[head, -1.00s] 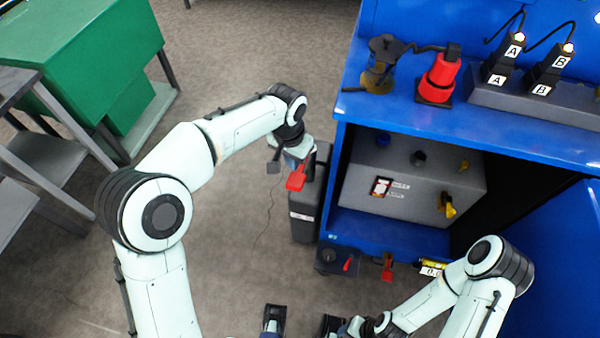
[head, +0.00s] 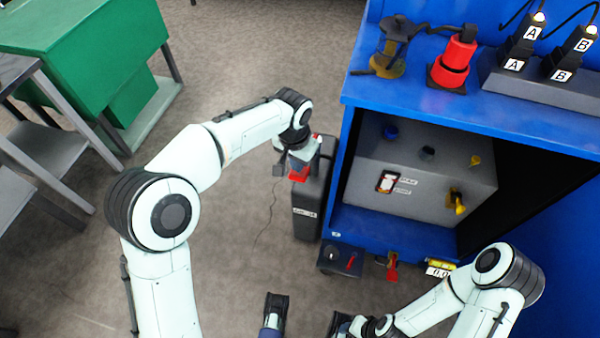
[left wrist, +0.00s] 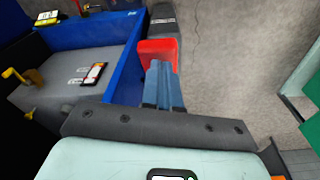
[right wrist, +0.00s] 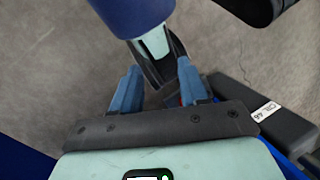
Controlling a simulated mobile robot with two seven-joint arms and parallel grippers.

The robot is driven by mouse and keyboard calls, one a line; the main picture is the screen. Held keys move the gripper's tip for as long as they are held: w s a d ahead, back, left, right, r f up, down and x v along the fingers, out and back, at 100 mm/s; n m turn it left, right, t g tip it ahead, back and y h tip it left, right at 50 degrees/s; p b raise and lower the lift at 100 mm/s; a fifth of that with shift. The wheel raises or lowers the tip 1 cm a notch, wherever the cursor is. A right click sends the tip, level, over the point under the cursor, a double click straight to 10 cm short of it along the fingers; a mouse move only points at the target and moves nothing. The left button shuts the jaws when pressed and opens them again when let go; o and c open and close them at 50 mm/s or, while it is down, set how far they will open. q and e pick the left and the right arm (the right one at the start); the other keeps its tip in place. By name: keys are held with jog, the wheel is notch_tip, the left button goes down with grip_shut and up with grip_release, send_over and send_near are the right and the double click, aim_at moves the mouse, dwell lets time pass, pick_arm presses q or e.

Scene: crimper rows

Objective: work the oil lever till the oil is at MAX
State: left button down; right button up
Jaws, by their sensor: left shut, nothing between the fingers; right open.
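A red lever end (head: 299,175) sits by the dark oil can (head: 306,215) at the left of the blue cabinet. My left gripper (head: 297,158) is at the lever. In the left wrist view, its blue fingers (left wrist: 159,70) are shut and empty, with their tips against or just short of the red lever (left wrist: 157,50); I cannot tell if they touch. A gauge window (head: 387,182) with two small labels is on the grey tank (head: 450,170); its oil level is too small to read. My right gripper (right wrist: 159,72) is open and empty.
The blue cabinet top (head: 410,95) holds a red-and-black device (head: 454,65). A red switch (head: 351,262), another red lever (head: 392,270) and a small counter (head: 438,270) sit along the cabinet's lower front. A green cabinet (head: 90,60) stands far left. Floor between is clear.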

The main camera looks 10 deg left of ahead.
aim_at(297, 174)
pick_arm(q)
jog(key=shift+f, duration=0.5)
notch_tip(297, 174, down, 4)
jog(key=b, duration=0.2)
jog(key=shift+f+b, duration=0.15)
jog(key=shift+b, duration=0.15)
jog(key=shift+f, duration=0.15)
